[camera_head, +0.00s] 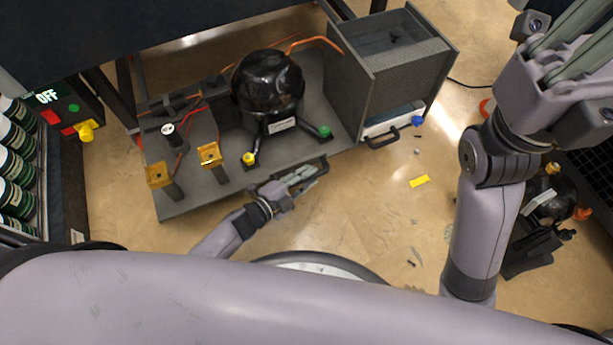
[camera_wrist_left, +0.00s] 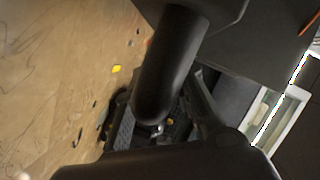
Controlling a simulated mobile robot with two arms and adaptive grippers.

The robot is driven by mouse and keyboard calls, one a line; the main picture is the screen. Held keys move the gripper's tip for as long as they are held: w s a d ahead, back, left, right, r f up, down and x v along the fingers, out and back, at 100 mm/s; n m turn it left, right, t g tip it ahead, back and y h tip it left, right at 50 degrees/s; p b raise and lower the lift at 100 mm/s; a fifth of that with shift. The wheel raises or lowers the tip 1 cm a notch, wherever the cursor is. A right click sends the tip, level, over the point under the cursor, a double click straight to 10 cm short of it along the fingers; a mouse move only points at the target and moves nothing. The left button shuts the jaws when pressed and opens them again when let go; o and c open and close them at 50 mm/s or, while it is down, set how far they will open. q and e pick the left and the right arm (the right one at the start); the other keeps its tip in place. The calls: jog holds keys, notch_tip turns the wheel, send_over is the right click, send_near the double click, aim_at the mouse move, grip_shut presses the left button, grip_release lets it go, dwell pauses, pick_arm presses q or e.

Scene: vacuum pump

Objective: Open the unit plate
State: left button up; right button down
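The unit plate (camera_head: 205,193) is a dark grey platform carrying a black round pump (camera_head: 268,84), with a dark handle (camera_head: 322,168) at its front edge. My left gripper (camera_head: 308,176) is at this handle. In the left wrist view a thick dark bar (camera_wrist_left: 172,70), which looks like the handle, lies close in front of the left gripper (camera_wrist_left: 165,128). It hides much of the fingers, so I cannot tell whether they are closed on it. My right gripper (camera_head: 572,28) is raised at the upper right, partly cut off by the frame, away from the plate.
A grey mesh-sided box (camera_head: 400,75) stands at the plate's right, with a white tray (camera_head: 392,122) and dark handle (camera_head: 384,141) below it. A control box (camera_head: 62,112) showing OFF stands left, beside a shelf of cans (camera_head: 15,170). The floor before the plate is mostly clear, with a yellow piece (camera_head: 419,181).

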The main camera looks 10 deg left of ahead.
pick_arm(q)
jog(key=v, duration=1.2)
dwell(0.3)
